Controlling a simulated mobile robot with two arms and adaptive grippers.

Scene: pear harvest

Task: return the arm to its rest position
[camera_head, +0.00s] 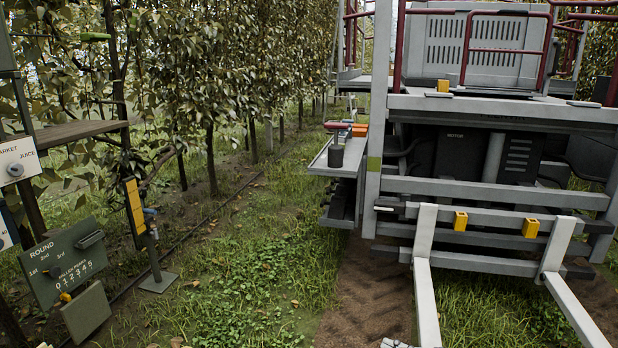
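A grey platform machine (455,103) with pale forks (427,300) fills the right. Its side tray (318,162) holds small items. On the left are a signboard (62,262), a post with a yellow plate (134,206) and a tree row. A grass strip (250,285) lies open between.

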